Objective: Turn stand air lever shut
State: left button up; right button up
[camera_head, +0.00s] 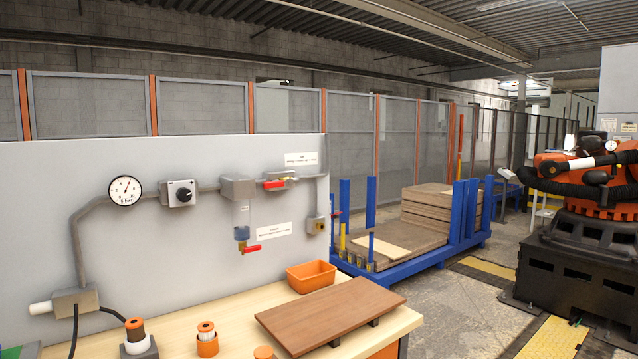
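A grey panel (150,240) at the left carries an air line. A red lever (275,185) sits on the upper valve, right of a grey block (237,188), and lies roughly level along the pipe. A second red lever (251,249) is below a clear bowl (241,218) and points right, slightly raised. Each has a white label nearby, too small to read surely. A round gauge (125,190) has its needle toward the upper right. A black knob (182,193) sits right of it. Neither of my grippers is in view.
A wooden bench (225,310) stands before the panel, with a brown board (330,312), an orange bin (311,276) and small spools (207,338). A blue rack (410,265) with stacked boards stands beyond. An orange robot arm (600,165) is at the right. Floor between is clear.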

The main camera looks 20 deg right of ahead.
aim_at(280, 183)
jog(key=i+z, duration=0.4)
jog(key=i+l+u, duration=0.15)
jog(key=l, duration=0.65)
jog(key=i+l+u, duration=0.15)
jog(key=l, duration=0.65)
jog(key=i+l+u, duration=0.15)
jog(key=l, duration=0.65)
jog(key=i+l+u, duration=0.15)
jog(key=l, duration=0.7)
